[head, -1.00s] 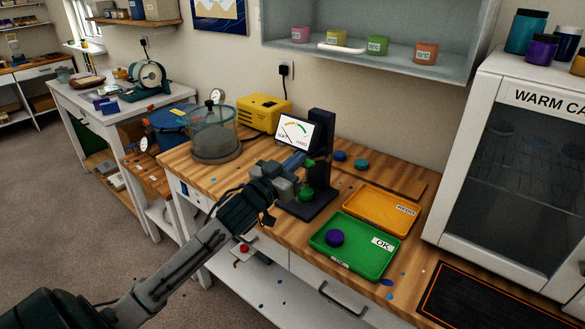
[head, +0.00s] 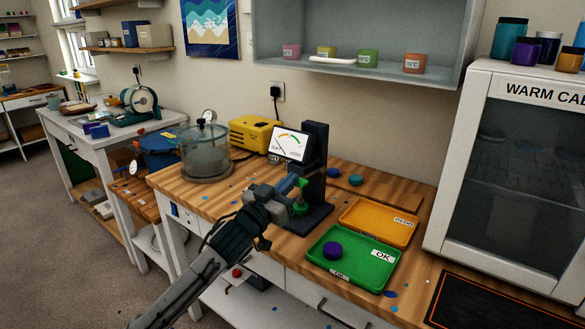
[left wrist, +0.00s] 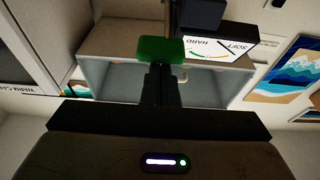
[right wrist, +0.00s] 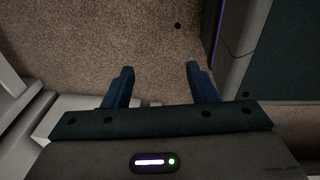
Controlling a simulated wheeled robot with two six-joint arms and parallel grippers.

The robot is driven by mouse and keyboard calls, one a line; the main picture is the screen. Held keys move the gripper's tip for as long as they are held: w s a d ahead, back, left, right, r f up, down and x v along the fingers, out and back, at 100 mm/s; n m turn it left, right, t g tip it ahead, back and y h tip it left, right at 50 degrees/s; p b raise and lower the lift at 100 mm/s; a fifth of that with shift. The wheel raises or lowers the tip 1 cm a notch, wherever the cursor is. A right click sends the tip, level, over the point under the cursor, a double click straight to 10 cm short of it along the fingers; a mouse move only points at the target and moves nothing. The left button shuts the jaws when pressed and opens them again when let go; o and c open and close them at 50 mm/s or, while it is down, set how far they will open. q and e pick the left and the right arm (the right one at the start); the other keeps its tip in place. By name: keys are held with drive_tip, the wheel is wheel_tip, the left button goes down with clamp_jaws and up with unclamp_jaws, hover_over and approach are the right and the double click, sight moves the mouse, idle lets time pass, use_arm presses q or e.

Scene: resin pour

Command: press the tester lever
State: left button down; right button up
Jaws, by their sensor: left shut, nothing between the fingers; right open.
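The tester is a dark column (head: 314,150) on a dark base, with a SOFT-to-HARD dial (head: 289,144) at its upper left. Its green lever end (head: 301,183) sticks out from the column and also shows in the left wrist view (left wrist: 162,50). A green round piece (head: 299,208) sits on the base below the lever. My left gripper (head: 291,183) is shut and empty, its fingertips at the lever end. In the left wrist view the tips (left wrist: 161,70) overlap the green pad; contact is hard to tell. My right gripper (right wrist: 160,72) is open and empty above the floor.
A green OK tray (head: 375,275) holding a purple disc (head: 332,250) and an orange REDO tray (head: 370,213) lie right of the tester. A clear chamber (head: 206,155) and a yellow box (head: 254,133) stand left. A warming cabinet (head: 510,170) closes off the right side.

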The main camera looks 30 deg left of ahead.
drive_tip(key=w+a+r+b, duration=0.1)
drive_tip(key=w+r+b, duration=0.2)
drive_tip(key=w+r, duration=0.3)
drive_tip(key=w+a+r+b, duration=0.1)
drive_tip(key=w+r+b, duration=0.25)
drive_tip(key=r, duration=0.55)
wheel_tip(320, 180, up, 16)
drive_tip(key=a+t+b, duration=0.2)
drive_tip(key=b, duration=0.3)
use_arm(q)
wheel_tip(320, 180, down, 6)
drive_tip(key=t+b, duration=0.3)
drive_tip(key=b, duration=0.1)
drive_tip(key=shift+t+b, duration=0.3)
use_arm(e)
drive_tip(key=w+a+f+t+y, duration=0.2)
drive_tip(key=w+a+f+t, duration=0.1)
drive_tip(key=t, duration=0.2)
drive_tip(key=shift+w+a+f, duration=0.2)
drive_tip(key=shift+w+a, duration=0.15)
use_arm(q)
drive_tip(key=shift+w+f, duration=0.1)
drive_tip(key=shift+f, duration=0.05)
